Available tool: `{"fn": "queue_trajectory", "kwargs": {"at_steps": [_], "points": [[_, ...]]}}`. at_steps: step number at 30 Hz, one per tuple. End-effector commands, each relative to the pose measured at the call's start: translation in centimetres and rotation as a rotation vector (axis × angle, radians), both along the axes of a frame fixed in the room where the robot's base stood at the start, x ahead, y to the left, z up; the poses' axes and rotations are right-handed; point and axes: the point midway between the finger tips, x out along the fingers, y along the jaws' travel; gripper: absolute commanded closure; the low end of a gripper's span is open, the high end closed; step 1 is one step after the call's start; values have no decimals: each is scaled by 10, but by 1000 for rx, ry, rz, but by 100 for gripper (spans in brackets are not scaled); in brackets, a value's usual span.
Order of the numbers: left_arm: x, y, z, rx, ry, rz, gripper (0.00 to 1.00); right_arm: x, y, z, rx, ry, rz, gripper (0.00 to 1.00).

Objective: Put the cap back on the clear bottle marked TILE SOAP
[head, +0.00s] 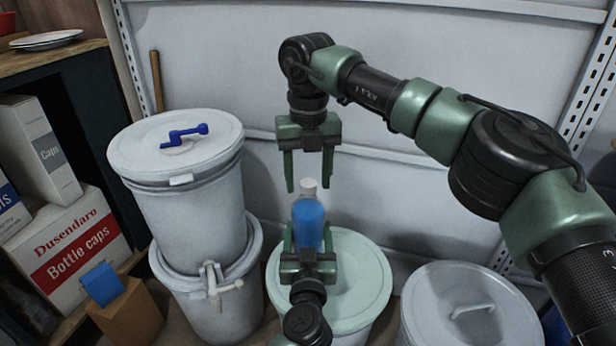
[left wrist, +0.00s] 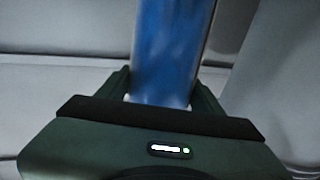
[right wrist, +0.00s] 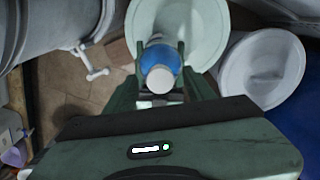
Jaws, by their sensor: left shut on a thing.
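The bottle (head: 308,222) holds blue liquid and is upright, with a pale cap-like top (head: 309,184). No marking on it is readable. My left gripper (head: 308,245) is shut on the bottle from the near side. The bottle (left wrist: 168,50) also stands between its fingers in the left wrist view. My right gripper (head: 309,188) points down from above, open, with one finger on each side of the pale top. In the right wrist view this round white top (right wrist: 160,79) shows between the open fingers. I cannot tell whether it is a separate cap seated on the neck.
A pale green drum lid (head: 355,280) lies below and behind the bottle. Stacked white drums (head: 190,220) with a blue handle on top stand at left. Another lidded drum (head: 440,310) is at right. Boxes of bottle caps (head: 70,250) sit far left. A wall closes the back.

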Motion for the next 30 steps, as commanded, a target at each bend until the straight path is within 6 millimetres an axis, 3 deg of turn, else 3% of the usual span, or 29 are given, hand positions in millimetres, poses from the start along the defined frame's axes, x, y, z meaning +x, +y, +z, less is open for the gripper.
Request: {"fn": "queue_trajectory", "kwargs": {"at_steps": [6,10,21,30], "points": [[0,0,0,0,0,-1,100,0,0,1,0,0,1,46],[0,0,0,0,0,-1,100,0,0,12,0,-1,-1,46],[0,0,0,0,1,-1,100,0,1,92,1,-3,-2,46],[0,0,0,-1,0,0,100,0,0,117,-1,-1,0,46]]}}
